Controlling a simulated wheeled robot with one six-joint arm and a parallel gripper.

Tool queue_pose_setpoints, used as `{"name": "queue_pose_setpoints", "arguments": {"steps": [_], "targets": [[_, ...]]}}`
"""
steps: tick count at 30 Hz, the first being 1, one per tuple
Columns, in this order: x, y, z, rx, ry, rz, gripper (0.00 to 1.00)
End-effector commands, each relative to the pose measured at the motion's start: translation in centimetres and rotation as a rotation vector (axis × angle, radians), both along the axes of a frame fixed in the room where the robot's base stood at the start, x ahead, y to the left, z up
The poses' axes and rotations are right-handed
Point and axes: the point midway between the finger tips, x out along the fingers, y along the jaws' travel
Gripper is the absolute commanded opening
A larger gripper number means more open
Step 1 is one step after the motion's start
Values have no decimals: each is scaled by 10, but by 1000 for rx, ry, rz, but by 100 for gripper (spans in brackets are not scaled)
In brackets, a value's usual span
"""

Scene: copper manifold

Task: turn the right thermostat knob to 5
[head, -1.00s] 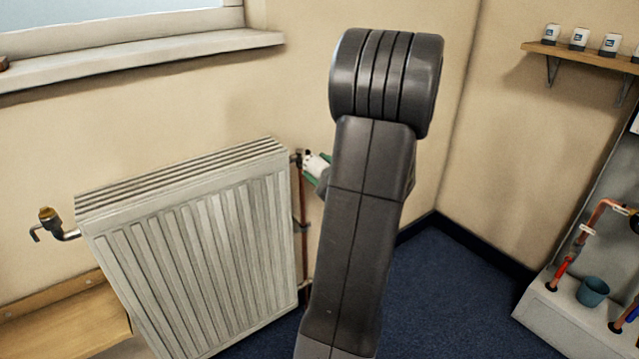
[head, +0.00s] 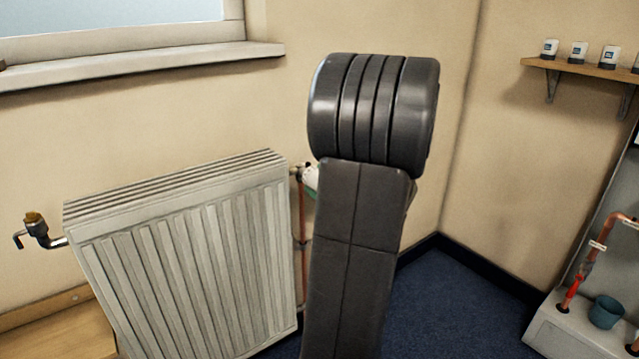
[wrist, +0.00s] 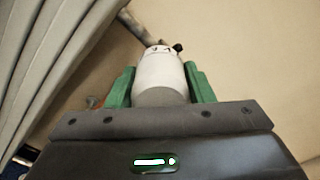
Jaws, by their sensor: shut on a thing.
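The right thermostat knob (wrist: 160,76) is a white, rounded cylinder at the right end of the radiator. In the wrist view it sits between the two green fingers of my gripper (wrist: 160,88), which are shut on its sides. Small dark marks show at its far end, but I cannot read a number. In the head view only a sliver of the white knob (head: 311,177) shows beside my arm, which hides most of it and the gripper.
The white radiator (head: 190,255) stands left of my arm, under a window sill (head: 140,65). A brass-topped valve (head: 36,225) is at its left end. A shelf with small white items (head: 590,69) and a copper pipe rig (head: 590,255) are at the right.

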Motion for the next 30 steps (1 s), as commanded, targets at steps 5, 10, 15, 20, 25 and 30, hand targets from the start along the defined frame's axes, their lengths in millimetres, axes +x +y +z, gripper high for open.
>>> {"name": "queue_pose_setpoints", "arguments": {"steps": [5,10,15,20,25,30], "targets": [[0,0,-1,-2,1,0,63],[0,0,0,-1,0,1,69],[-1,-1,0,0,0,0,69],[-12,-10,1,-2,1,-2,69],[-39,-31,2,0,2,-5,69],[-69,-51,2,1,1,-5,69]]}}
